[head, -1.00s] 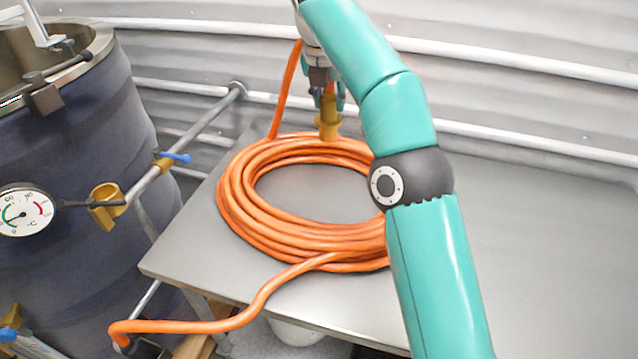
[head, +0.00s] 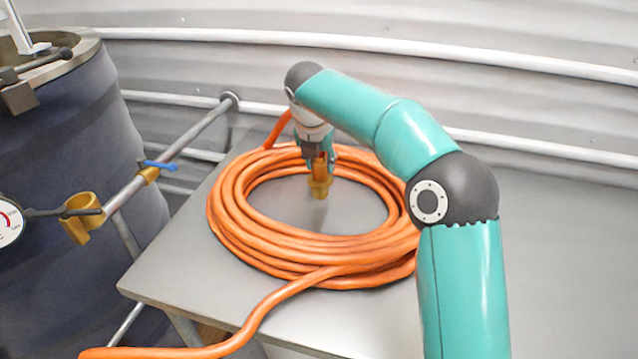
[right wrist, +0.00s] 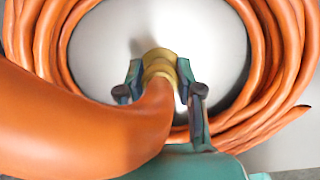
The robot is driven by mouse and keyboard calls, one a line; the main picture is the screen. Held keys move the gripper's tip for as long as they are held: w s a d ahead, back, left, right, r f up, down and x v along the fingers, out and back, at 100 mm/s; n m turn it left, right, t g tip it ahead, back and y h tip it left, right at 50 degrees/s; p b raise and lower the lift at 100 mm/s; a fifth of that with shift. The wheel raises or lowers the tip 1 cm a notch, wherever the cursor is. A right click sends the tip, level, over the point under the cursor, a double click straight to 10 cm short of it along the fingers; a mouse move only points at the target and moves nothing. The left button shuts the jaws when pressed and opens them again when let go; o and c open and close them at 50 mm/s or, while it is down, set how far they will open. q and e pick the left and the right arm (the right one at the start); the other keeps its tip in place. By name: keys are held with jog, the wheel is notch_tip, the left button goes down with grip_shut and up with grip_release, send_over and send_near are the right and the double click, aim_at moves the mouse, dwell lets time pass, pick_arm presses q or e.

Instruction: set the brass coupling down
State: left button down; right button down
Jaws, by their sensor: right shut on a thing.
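The brass coupling (head: 320,188) is on the end of the orange hose and points downward inside the hose coil. My right gripper (head: 318,162) is shut on it from above. In the right wrist view the coupling (right wrist: 160,64) sits between the two fingers of the gripper (right wrist: 160,88), with the thick hose running off to the lower left. The coupling is over the bare tabletop within the coil; I cannot tell whether its lower end touches the surface. My left gripper is not in view.
The coiled orange hose (head: 240,240) lies on a grey metal table (head: 170,270) and surrounds the coupling. A dark blue tank (head: 70,160) stands at the left, with a pipe and a brass fitting (head: 80,218) beside it. The table's right side (head: 560,250) is clear.

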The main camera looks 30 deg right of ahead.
aim_at(319, 176)
jog(key=shift+f+b, duration=0.4)
jog(key=shift+f, duration=1.7)
jog(key=shift+f, duration=0.1)
jog(key=c, duration=0.7)
grip_release()
jog(key=shift+c, duration=0.2)
jog(key=shift+a, duration=0.1)
jog(key=p+v, duration=0.1)
jog(key=v, duration=1.1)
jog(key=shift+p, duration=0.35)
